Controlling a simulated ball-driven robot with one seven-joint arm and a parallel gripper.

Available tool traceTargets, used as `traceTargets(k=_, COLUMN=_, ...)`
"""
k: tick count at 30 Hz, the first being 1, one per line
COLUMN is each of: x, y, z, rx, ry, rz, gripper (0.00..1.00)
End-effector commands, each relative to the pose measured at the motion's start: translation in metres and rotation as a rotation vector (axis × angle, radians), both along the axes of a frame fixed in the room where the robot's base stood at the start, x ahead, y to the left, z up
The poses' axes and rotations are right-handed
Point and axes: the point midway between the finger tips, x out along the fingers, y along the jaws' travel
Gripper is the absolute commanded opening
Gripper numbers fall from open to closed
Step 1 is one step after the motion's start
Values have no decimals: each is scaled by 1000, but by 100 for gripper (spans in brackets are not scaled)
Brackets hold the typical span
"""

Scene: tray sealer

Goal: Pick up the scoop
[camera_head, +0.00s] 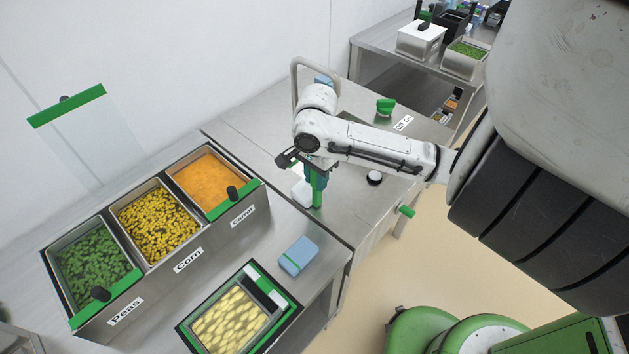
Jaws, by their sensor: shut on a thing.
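My gripper (312,172) is at the centre of the view, above the steel counter to the right of the carrot bin. It is shut on an upright green piece (317,190), which looks like the handle of the scoop. A small white part (301,192) shows just left of the green piece and seems to be the scoop's bowl. My wrist and fingers hide part of it, and I cannot tell whether it touches the counter.
Bins of peas (92,262), corn (158,222) and carrot (208,180) stand at left. A clear green-edged lid (66,105) is raised behind them. A blue sponge-like block (299,255) and a tray of yellow pieces (230,318) lie in front. A green knob (385,106) is behind my arm.

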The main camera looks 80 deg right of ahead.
Motion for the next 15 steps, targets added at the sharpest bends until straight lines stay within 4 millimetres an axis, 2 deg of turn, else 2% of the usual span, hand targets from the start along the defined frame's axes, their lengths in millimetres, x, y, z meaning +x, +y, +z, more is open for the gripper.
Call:
traceTargets(k=7, x=0, y=1, z=30, rx=0, ry=-6, rz=1, gripper=0)
traceTargets(k=15, x=-27, y=31, z=82, rx=-7, ry=-2, rz=2, gripper=0)
